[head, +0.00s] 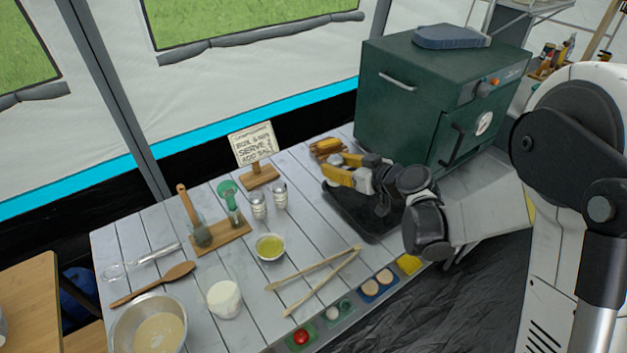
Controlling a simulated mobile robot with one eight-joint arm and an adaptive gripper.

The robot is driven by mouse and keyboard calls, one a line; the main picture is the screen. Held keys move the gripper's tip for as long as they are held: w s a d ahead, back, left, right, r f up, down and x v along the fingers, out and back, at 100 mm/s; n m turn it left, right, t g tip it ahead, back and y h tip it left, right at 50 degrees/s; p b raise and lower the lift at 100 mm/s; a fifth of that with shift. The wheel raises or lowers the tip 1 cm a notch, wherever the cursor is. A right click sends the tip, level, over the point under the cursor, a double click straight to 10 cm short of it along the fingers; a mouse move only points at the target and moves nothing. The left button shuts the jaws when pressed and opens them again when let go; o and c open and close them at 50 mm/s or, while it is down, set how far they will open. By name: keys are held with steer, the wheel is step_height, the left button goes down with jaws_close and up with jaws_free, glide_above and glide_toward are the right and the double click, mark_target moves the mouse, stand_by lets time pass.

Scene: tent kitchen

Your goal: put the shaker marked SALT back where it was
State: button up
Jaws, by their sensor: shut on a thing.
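Two small shakers with grey metal tops, the left shaker (258,205) and the right shaker (280,195), stand upright side by side on the white plank table (195,265). Their markings are too small to read, so I cannot tell whether either says SALT. My gripper (332,169), with yellow fingers, is to the right of and behind the shakers, over the left back part of a black tray (368,222). It is apart from both shakers. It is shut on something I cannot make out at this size.
A recipe sign (253,145) stands behind the shakers. A wooden holder (222,238) is left of them, a small yellow bowl (270,247) in front. A yellow block on a board (328,147) lies behind my gripper. A green oven (440,95) stands at right.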

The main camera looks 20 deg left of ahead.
steer(key=w+a+f+b, duration=0.1)
steer(key=a+f+b, duration=0.1)
steer(key=a+f, duration=0.1)
steer(key=w+a+f+b, duration=0.1)
steer(key=a+f+b, duration=0.1)
steer(key=a+f, duration=0.2)
steer(key=w+a+f+b, duration=0.1)
steer(key=a+f+b, duration=0.1)
steer(key=a+f, duration=0.1)
steer(key=shift+a+f+b, duration=0.3)
steer(key=shift+a+f, duration=0.05)
steer(key=shift+f, duration=0.05)
steer(key=shift+r, duration=0.15)
steer(key=o, duration=0.9)
